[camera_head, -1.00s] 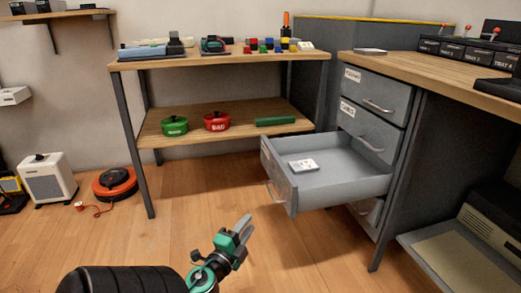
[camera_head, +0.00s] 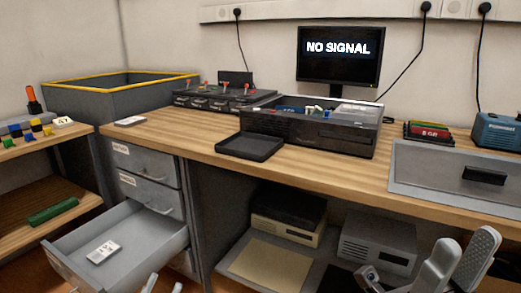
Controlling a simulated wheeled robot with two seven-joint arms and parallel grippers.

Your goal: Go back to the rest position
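My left gripper (camera_head: 164,284) shows only its two fingertips at the bottom edge, in front of the open drawer (camera_head: 172,246). The tips stand apart with nothing seen between them; the rest is out of the frame. My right gripper (camera_head: 466,255) is at the lower right, in front of the bench. Its two grey fingers are apart and hold nothing that I can see.
The open drawer juts out at the lower left with a white labelled card (camera_head: 104,251) inside. The wooden bench (camera_head: 210,148) carries an open black case (camera_head: 310,128), a black tray (camera_head: 249,146) and a grey panel (camera_head: 425,170). Equipment boxes (camera_head: 378,243) sit on the lower shelf.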

